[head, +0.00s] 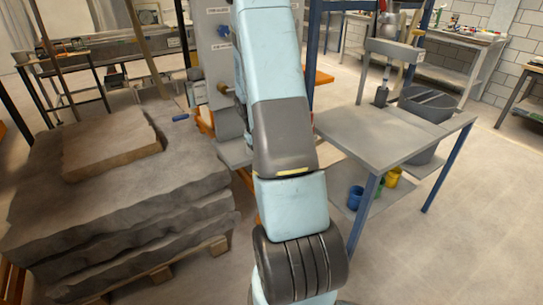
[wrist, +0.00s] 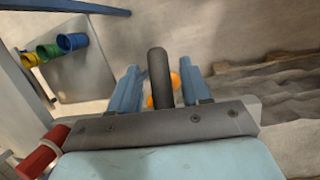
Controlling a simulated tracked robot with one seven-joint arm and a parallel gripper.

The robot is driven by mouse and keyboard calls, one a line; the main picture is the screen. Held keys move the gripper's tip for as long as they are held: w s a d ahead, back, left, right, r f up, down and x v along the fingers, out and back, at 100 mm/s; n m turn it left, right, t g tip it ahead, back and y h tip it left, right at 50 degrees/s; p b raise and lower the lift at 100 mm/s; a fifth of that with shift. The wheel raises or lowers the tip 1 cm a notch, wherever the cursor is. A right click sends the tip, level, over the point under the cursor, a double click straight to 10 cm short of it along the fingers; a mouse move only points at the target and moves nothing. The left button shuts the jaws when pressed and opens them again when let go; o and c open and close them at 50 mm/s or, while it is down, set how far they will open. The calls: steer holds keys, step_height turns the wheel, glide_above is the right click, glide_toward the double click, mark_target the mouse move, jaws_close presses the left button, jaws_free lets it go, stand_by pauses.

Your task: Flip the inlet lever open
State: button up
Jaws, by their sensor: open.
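My gripper (wrist: 160,88) shows in the wrist view as two blue fingers set well apart. A dark grey, round-ended bar (wrist: 159,76) stands between the fingers, with gaps on both sides. Its lower end is hidden behind my gripper's grey plate. I cannot tell whether this bar is the inlet lever. A red cylinder (wrist: 42,151) shows at the lower left of the wrist view, beside my wrist. In the head view my arm covers the middle and hides my gripper. A grey upright panel (head: 216,55) with small labels and knobs stands just left of my arm.
A stack of rough stone slabs (head: 110,220) on a pallet fills the left. A grey table (head: 375,131) stands right, with blue (head: 355,197), yellow (head: 393,176) and green cups on its lower shelf. Orange parts (wrist: 175,80) show behind the fingers. Floor at the right front is clear.

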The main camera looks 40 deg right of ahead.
steer(key=shift+r, duration=0.15)
steer(key=shift+r, duration=0.3)
step_height(320, 180, up, 2)
steer(key=shift+r, duration=0.15)
steer(key=s+a+r, duration=0.2)
steer(key=s+r, duration=0.3)
steer(key=s, duration=0.1)
steer(key=s+a+r, duration=0.3)
steer(key=s+r, duration=0.1)
steer(key=s, duration=0.2)
steer(key=shift+s+a+r, duration=0.35)
steer(key=shift+s, duration=0.05)
steer(key=shift+c, duration=0.2)
